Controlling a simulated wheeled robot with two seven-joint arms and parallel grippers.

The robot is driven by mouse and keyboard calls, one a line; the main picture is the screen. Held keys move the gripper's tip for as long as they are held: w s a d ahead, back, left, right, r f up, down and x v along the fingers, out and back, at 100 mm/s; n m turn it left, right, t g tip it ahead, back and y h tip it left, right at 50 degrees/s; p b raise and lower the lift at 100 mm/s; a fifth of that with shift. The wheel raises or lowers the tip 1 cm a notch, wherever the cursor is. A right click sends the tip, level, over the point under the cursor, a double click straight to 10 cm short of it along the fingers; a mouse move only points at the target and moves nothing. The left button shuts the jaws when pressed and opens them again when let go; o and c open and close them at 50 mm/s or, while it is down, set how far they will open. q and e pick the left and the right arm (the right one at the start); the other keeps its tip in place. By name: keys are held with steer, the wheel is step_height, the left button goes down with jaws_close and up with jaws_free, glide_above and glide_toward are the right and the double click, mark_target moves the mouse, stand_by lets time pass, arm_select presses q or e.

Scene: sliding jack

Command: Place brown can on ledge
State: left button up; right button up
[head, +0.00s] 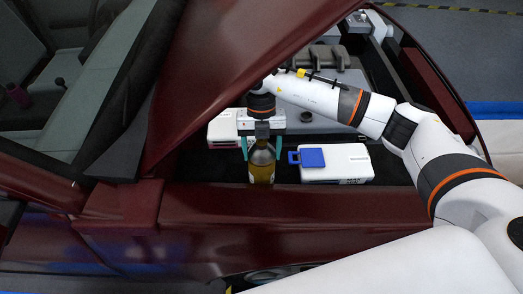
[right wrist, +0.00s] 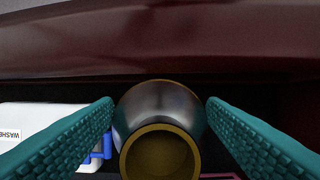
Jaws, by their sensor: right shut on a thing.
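The brown can (head: 262,165) is bottle-shaped, with an amber lower body and a darker shoulder. It looks upright in the open engine bay, close behind the maroon car-body ledge (head: 330,200). My right gripper (head: 262,148) comes down from above and is shut on it, one teal finger on each side. In the right wrist view, the can (right wrist: 160,113) shows its dark top and gold-brown rim between the fingers. The ledge (right wrist: 160,45) crosses the top of that view. I cannot tell whether the can touches anything beneath. My left gripper is out of view.
A white box (head: 337,168) with a blue cap (head: 308,158) lies right of the can. Another white box with red (head: 222,128) is at the left. The raised maroon hood (head: 225,70) slants close over the left side. The ledge's top is bare.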

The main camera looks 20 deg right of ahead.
stand_by(0.3)
steer(key=shift+f, duration=0.15)
steer(key=o, duration=1.8)
steer(key=shift+r, duration=0.25)
steer(key=shift+w+d+r+b, duration=0.2)
steer(key=shift+w+r+b, duration=0.1)
steer(key=shift+w+b, duration=0.4)
steer(key=shift+w+d+r+b, duration=0.1)
steer(key=shift+w+d+b, duration=0.5)
steer(key=shift+w, duration=1.15)
steer(key=shift+w+d+b, duration=0.4)
steer(key=shift+w+b, duration=0.4)
steer(key=shift+w, duration=0.95)
steer(key=shift+w+d+r+b, duration=0.1)
steer(key=shift+w+d+b, duration=0.5)
steer(key=shift+w, duration=1.15)
